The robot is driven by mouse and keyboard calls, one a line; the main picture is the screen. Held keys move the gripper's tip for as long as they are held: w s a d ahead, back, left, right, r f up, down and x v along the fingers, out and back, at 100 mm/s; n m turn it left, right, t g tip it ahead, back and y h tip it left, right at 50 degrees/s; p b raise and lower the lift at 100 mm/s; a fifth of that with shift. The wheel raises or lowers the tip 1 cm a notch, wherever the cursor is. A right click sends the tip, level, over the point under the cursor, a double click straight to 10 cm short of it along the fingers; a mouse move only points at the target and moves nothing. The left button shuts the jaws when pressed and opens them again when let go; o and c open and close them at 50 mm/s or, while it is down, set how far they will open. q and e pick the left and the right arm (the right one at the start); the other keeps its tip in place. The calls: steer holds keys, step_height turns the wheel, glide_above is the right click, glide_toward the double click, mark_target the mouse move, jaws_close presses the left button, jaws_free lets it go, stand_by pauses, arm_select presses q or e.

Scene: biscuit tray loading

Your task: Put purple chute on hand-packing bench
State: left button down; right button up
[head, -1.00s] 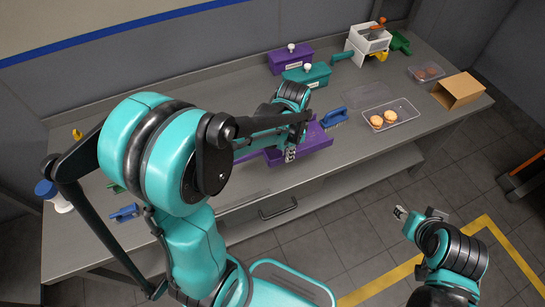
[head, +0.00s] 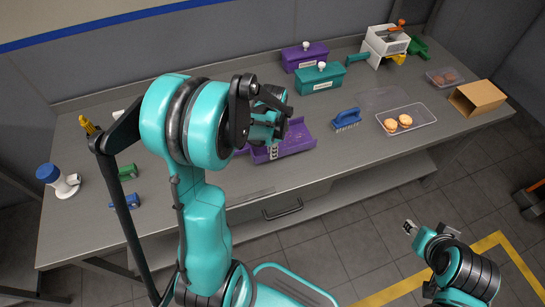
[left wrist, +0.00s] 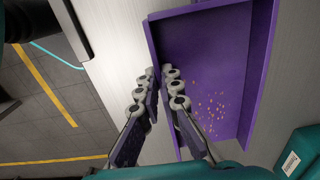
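The purple chute (head: 285,144), a shallow tray shape with crumbs inside, is over the front middle of the grey bench (head: 390,160). My left arm partly hides its left end. It also shows in the left wrist view (left wrist: 205,50). My left gripper (head: 271,155) is at its near left side. In the left wrist view the fingers (left wrist: 160,78) close around the chute's side wall. I cannot tell whether the chute touches the bench top. My right gripper (head: 408,228) is off the bench's front, away from everything; its fingers are too small to read.
A blue brush (head: 346,120) lies right of the chute, before a clear tray (head: 421,108) with biscuits. Purple (head: 303,60) and teal (head: 320,82) lidded boxes stand behind. A cardboard box (head: 476,98) is at the right. Left, a white-blue container (head: 62,182) stands near small tools.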

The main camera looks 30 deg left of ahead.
arm_select(q)
step_height(320, 180, down, 3)
steer(key=shift+r+b, duration=0.2)
steer(key=shift+b, duration=0.25)
steer(key=shift+r, duration=0.1)
steer(key=shift+f, duration=0.2)
steer(key=c, duration=1.7)
jaws_free()
steer(key=shift+r, duration=0.1)
